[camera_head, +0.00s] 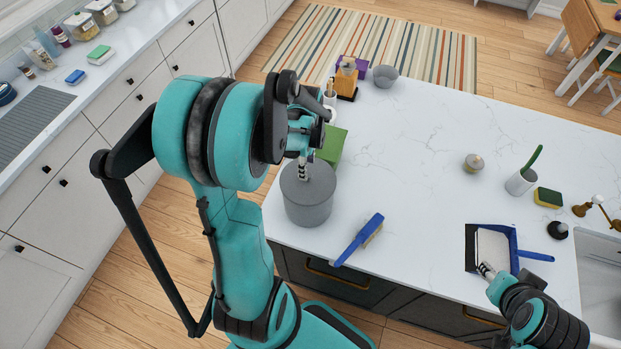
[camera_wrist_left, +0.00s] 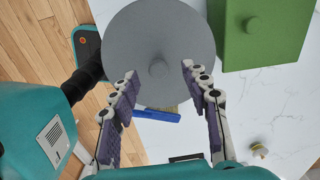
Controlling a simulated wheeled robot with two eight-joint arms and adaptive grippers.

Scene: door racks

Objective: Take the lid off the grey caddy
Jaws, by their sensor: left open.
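The grey caddy (camera_head: 309,208) stands upright near the left front corner of the white counter. Its round grey lid (camera_head: 318,186) is on top; in the left wrist view the lid (camera_wrist_left: 140,30) shows from above with a small round knob (camera_wrist_left: 158,68) in its middle. My left gripper (camera_head: 302,172) is just above the lid. In the left wrist view my left gripper (camera_wrist_left: 160,76) is open and empty, its fingertips on either side of the knob; I cannot tell whether they touch it. My right gripper (camera_head: 486,269) is over the blue dustpan, its jaws too small to judge.
A green box with a knob (camera_wrist_left: 265,50) stands close beside the caddy. A blue brush (camera_head: 360,238) lies to the caddy's right at the counter's front edge. The blue dustpan (camera_head: 515,262) lies further right. The counter's middle is mostly clear around a small knobbed object (camera_head: 473,163).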

